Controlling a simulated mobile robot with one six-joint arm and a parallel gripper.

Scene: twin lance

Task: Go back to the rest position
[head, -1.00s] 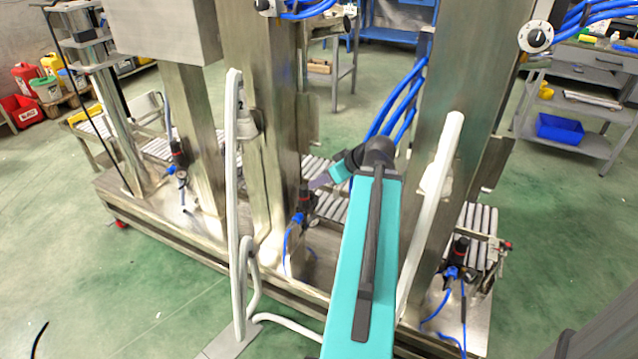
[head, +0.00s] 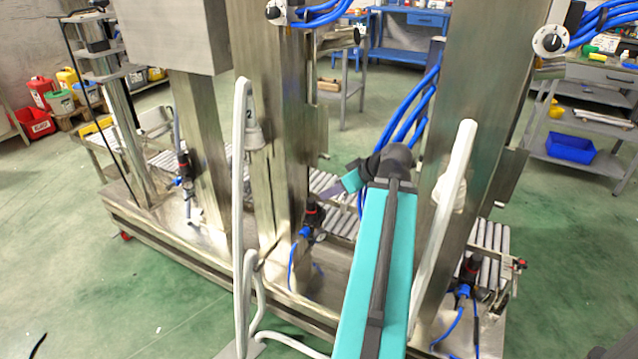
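My teal arm reaches up from the bottom of the head view, between two steel columns of the machine. Beyond its dark joint a short teal and grey end part (head: 349,183) points left and away. My gripper's fingers cannot be made out there, so I cannot tell whether they are open or shut. Two white lances show: the left lance (head: 239,200) stands upright in front of a steel column, and the right lance (head: 445,225) leans to the right, just right of my arm. Both look apart from my arm.
The steel machine (head: 200,245) with its columns and roller conveyor (head: 490,245) fills the middle. Blue hoses (head: 410,110) hang behind my arm. A shelf with a blue bin (head: 570,147) stands at the right, red bins (head: 33,122) at the far left.

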